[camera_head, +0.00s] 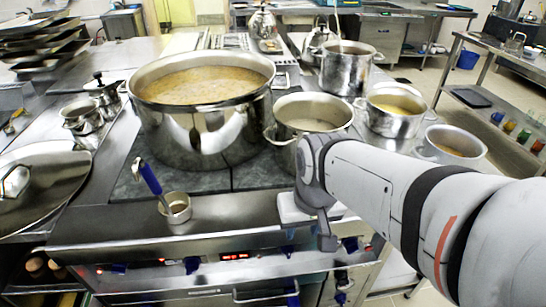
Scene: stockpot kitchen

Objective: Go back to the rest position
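My arm comes in from the right, and its end with my gripper (326,240) is over the front edge of the stove (236,222). The fingers are small and partly turned away, so I cannot tell whether they are open or shut. I see no object clearly held. A small metal cup (176,208) with a blue-handled utensil (150,180) leaning in it stands on the stove front, left of my gripper and apart from it.
A large stockpot (215,135) of soup stands behind the cup. Smaller pots stand close behind my arm, including an open pot (312,113) and a pot at right (453,147). A large lid (45,185) lies at left. Open floor shows at far right.

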